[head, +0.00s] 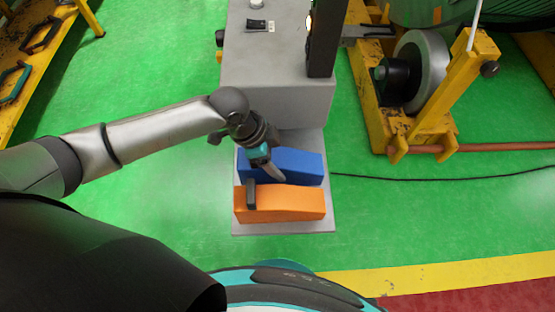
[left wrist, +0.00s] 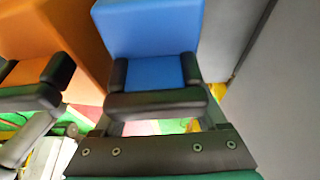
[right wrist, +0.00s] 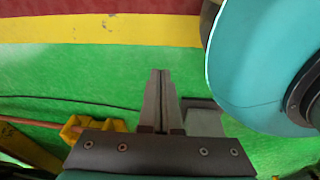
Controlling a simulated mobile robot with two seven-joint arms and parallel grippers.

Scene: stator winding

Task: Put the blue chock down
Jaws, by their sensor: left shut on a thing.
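The blue chock (head: 297,166) is in the head view on or just above the grey base plate (head: 282,230), behind the orange chock. I cannot tell whether its underside touches the plate. My left gripper (head: 262,158) is at the left part of the blue chock, shut on its dark handle. In the left wrist view the blue chock (left wrist: 150,30) fills the upper middle, with its black handle (left wrist: 155,103) across the jaws. My right gripper (right wrist: 160,75) shows only in its wrist view, fingers together and empty.
The orange chock (head: 285,204) with a black handle lies right beside the blue one. A grey machine cabinet (head: 280,90) stands behind. A yellow frame with a wheel (head: 420,70) is at right, with a cable (head: 420,179) across green floor. A yellow bench stands at left.

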